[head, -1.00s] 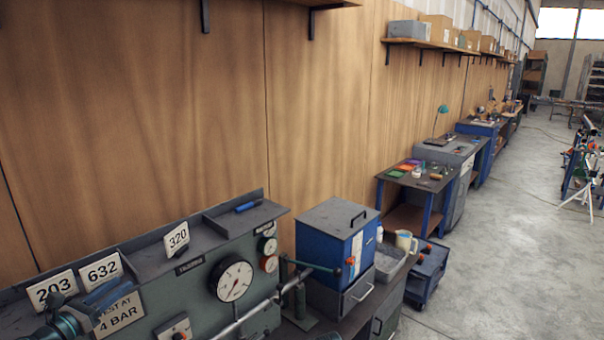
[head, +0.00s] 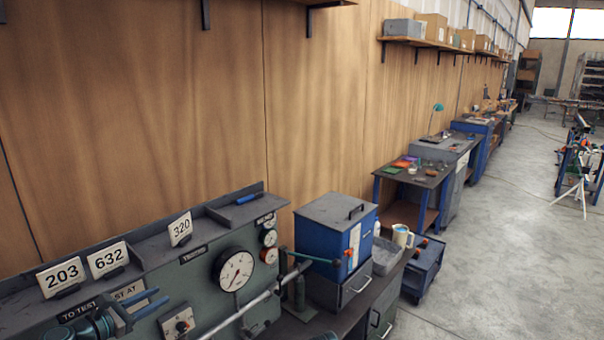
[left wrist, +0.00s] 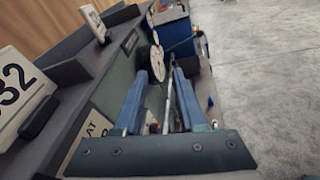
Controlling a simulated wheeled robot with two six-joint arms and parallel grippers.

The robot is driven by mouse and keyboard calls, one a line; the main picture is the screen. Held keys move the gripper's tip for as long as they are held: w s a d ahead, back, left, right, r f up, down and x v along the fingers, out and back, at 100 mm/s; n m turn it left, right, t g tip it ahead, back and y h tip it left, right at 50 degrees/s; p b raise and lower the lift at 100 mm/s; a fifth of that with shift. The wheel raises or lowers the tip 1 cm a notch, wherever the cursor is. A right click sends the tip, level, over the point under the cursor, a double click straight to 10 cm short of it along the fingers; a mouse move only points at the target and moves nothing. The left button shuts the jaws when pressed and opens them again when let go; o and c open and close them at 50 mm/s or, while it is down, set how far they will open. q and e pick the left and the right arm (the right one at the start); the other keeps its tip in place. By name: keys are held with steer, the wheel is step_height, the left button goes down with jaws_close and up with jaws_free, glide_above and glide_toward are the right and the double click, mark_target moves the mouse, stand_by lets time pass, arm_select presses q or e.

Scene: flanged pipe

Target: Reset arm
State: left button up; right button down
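My left gripper (head: 162,296) comes in at the lower left in the head view, in front of the grey-green test panel (head: 205,268). Its two blue fingers also show in the left wrist view (left wrist: 160,78), spread apart with nothing held between them. Beyond the fingers are a round white gauge and a thin silver pipe. In the head view the silver pipe (head: 262,301) runs slantwise in front of the panel, and the large gauge (head: 234,271) sits on the panel face. My right gripper is not in view.
Number cards 203 (head: 62,277), 632 (head: 107,260) and 320 (head: 180,229) stand on the panel's top ledge. A blue box with a grey lid (head: 333,233) stands right of the panel. A blue cart (head: 424,269) is beyond it.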

arm_select(q)
steer(key=s+d+f+m+g+b, duration=0.3)
steer(key=d+f+m+g, duration=0.2)
steer(key=d+f+m, duration=0.55)
steer(key=s+d+f+m+g+b, duration=0.25)
steer(key=d+f+m+g, duration=0.4)
steer(key=d, duration=0.65)
steer(key=s+d+f+m+g+y+b, duration=0.2)
steer(key=s+d+f+m+y+b, duration=0.4)
steer(key=s+f+m+y, duration=0.3)
steer(key=shift+s+d+f+m, duration=0.9)
steer(key=shift+s+f+m, duration=0.8)
steer(key=shift+m, duration=0.8)
steer(key=shift+w+f+g, duration=0.2)
steer(key=shift+w+g, duration=0.05)
